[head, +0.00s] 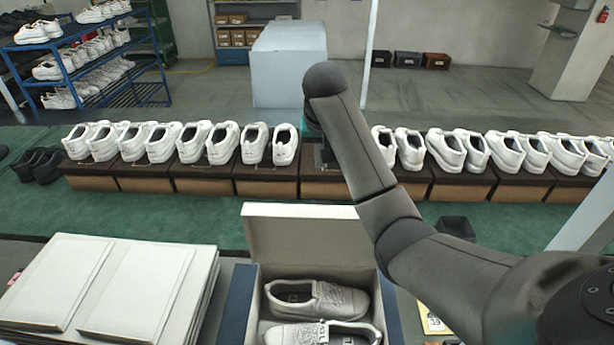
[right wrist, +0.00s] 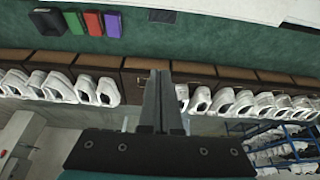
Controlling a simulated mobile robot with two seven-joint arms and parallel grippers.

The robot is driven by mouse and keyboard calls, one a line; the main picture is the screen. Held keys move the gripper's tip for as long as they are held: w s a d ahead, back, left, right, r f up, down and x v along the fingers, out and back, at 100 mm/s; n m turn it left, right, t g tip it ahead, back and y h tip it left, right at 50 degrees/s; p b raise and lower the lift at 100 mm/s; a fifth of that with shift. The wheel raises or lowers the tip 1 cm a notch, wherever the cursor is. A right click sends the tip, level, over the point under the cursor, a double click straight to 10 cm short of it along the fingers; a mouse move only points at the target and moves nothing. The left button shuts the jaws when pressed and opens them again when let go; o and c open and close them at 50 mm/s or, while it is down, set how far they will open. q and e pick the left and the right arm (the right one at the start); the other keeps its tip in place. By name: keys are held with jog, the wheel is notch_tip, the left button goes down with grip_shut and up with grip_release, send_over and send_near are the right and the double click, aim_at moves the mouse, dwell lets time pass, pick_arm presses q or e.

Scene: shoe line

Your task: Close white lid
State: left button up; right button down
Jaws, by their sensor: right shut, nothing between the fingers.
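The white lid (head: 308,238) stands open and upright along the far side of a shoe box (head: 238,305) with blue outer sides, at the bottom middle of the head view. A pair of grey-white shoes (head: 318,298) lies in the box. My right arm reaches over the right part of the lid and hides some of it. My right gripper (head: 323,157) is beyond the lid, near the shoe row, partly hidden by my arm. In the right wrist view its fingers (right wrist: 161,100) are together and empty. My left gripper is out of view.
White shoes (head: 207,141) stand in a row on brown boxes (head: 275,186) behind the lid. A stack of white flat panels (head: 130,285) lies left of the box. A blue shoe rack (head: 150,92) stands at the back left.

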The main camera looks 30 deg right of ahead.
pick_arm(q)
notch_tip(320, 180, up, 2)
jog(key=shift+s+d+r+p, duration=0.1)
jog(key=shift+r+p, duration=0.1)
jog(key=shift+p, duration=0.95)
pick_arm(e)
notch_tip(320, 180, down, 9)
jog(key=shift+s, duration=0.4)
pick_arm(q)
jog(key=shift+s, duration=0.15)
pick_arm(e)
jog(key=shift+r, duration=0.1)
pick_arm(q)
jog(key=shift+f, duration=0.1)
